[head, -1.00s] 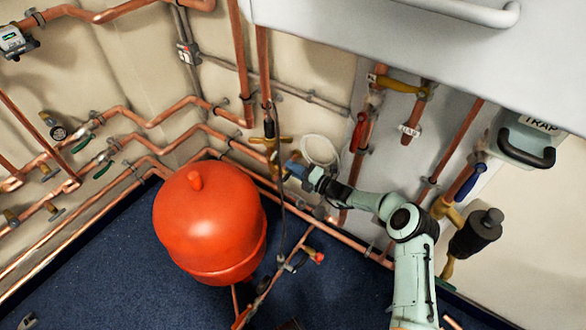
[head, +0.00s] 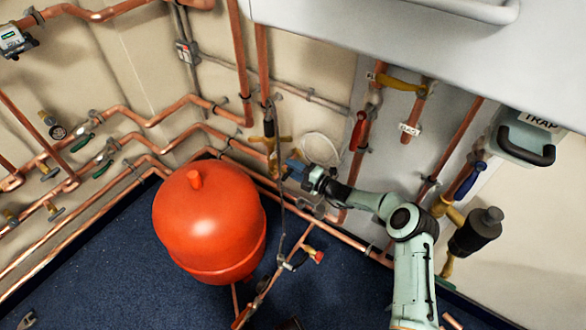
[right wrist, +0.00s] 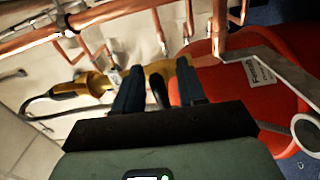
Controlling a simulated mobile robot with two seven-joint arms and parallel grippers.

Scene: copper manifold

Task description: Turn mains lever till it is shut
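A brass valve (head: 272,141) with a dark upright handle (head: 268,126) sits on the pipework in the corner, behind the red vessel. No readable label marks it as the mains lever. My right gripper (head: 291,165) is just right of and below this valve. In the right wrist view, my right gripper's (right wrist: 158,80) two dark fingers stand apart. Brass metal (right wrist: 158,70) shows beyond and between the fingertips; contact cannot be told. A brass body with a black grip (right wrist: 68,90) lies to the left there. My left gripper is out of view.
A red vessel (head: 208,225) stands left of my right arm, close to the gripper. A red lever (head: 357,131) and a blue lever (head: 468,184) are on pipes to the right. A white coil (head: 320,149) hangs behind the gripper. Blue floor lies below.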

